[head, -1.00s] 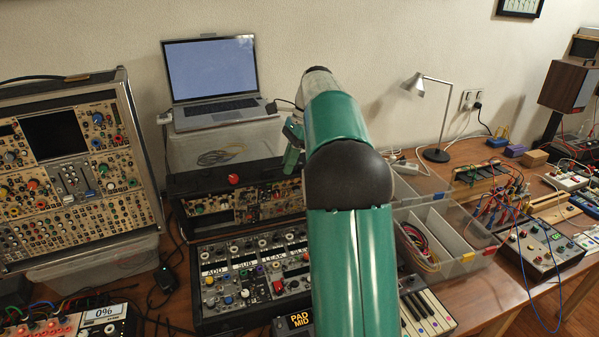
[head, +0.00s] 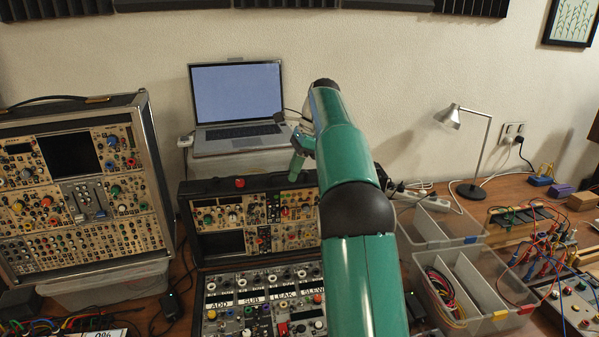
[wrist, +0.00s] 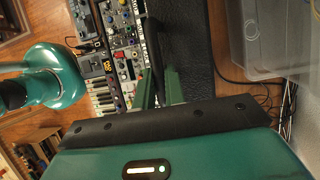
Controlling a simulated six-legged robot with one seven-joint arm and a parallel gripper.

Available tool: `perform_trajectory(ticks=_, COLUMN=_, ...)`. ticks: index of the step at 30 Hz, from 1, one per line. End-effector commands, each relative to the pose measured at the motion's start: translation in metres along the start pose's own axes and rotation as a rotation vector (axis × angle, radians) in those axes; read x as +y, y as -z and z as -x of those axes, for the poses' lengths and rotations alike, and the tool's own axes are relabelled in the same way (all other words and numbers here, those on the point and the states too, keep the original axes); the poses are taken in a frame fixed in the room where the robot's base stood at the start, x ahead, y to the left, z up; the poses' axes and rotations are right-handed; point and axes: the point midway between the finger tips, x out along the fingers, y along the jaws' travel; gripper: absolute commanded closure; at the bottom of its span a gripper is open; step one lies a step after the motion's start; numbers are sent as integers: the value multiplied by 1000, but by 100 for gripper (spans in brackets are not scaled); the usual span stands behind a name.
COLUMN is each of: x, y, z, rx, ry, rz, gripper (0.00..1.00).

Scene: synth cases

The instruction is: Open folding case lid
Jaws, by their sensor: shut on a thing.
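The folding case stands in the middle of the table. Its lower half (head: 265,300) lies face up, with knobs and labelled modules. Its black-edged lid (head: 222,243) stands raised behind that half, its module-filled inner face toward me. A red knob shows at the lid's top edge. My gripper (head: 298,168) is shut on the lid at its top edge, right of the middle; my green arm covers the lid's right part. In the wrist view the gripper fingers (wrist: 157,78) are beside the lid's black outer side (wrist: 190,48). The exact contact is hard to see.
A laptop (head: 237,95) stands close behind the lid. Another upright module case (head: 80,185) is at the left. Clear divided bins (head: 465,285) with cables and a desk lamp (head: 470,150) are at the right. Little table is free.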

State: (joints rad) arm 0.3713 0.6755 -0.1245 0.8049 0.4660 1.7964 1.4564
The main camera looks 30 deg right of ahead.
Motion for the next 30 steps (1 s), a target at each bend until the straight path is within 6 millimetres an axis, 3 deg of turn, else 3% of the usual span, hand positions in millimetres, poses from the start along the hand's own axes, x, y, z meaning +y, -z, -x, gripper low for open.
perform_trajectory(ticks=15, x=-2, y=6, z=-6, rx=8, ry=-10, rz=-12, gripper=100)
perform_trajectory(ticks=16, x=-2, y=6, z=-6, rx=8, ry=-10, rz=-12, gripper=84)
perform_trajectory(ticks=19, x=-2, y=5, z=-5, rx=6, ry=-9, rz=-10, gripper=67)
perform_trajectory(ticks=30, x=-3, y=3, z=-1, rx=3, ry=-4, rz=-5, gripper=67)
